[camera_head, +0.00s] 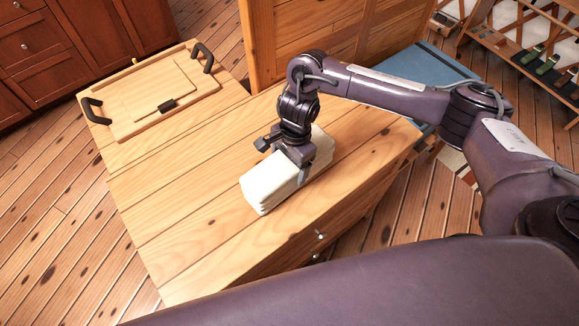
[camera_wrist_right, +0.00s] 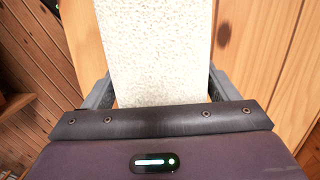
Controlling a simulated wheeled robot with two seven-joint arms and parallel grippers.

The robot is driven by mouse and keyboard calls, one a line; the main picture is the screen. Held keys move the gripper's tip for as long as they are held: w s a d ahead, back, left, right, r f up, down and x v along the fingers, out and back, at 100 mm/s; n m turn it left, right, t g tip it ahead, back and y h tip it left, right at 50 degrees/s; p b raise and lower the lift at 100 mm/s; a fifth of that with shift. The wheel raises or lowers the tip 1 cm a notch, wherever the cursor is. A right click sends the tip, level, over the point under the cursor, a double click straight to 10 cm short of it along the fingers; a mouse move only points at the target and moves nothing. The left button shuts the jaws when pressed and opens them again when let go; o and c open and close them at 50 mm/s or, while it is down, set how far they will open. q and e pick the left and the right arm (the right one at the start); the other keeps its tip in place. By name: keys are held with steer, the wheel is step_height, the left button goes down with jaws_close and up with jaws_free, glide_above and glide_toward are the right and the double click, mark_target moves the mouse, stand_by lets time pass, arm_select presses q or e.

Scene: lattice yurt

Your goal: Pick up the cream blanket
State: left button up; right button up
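The cream blanket (camera_head: 272,184) is a folded, thick stack lying on the wooden chest top (camera_head: 180,215), near its front edge. My right gripper (camera_head: 299,170) points down over the blanket's far right part, with one finger against its near side. In the right wrist view the blanket (camera_wrist_right: 155,50) fills the space between the two fingers of my right gripper (camera_wrist_right: 160,90), which meet its sides. The gripper is shut on the blanket, which appears to rest on the chest. The fingertips are partly hidden. My left gripper is not in view.
A wooden tray (camera_head: 130,122) with black handles sits at the chest's far left. A wooden panelled piece (camera_head: 310,40) stands behind the chest, with a blue surface (camera_head: 440,68) to the right. A rack (camera_head: 530,60) is at the far right. The chest top's left and middle are clear.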

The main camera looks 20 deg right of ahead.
steer(key=c, duration=0.9)
steer(key=shift+r, duration=0.1)
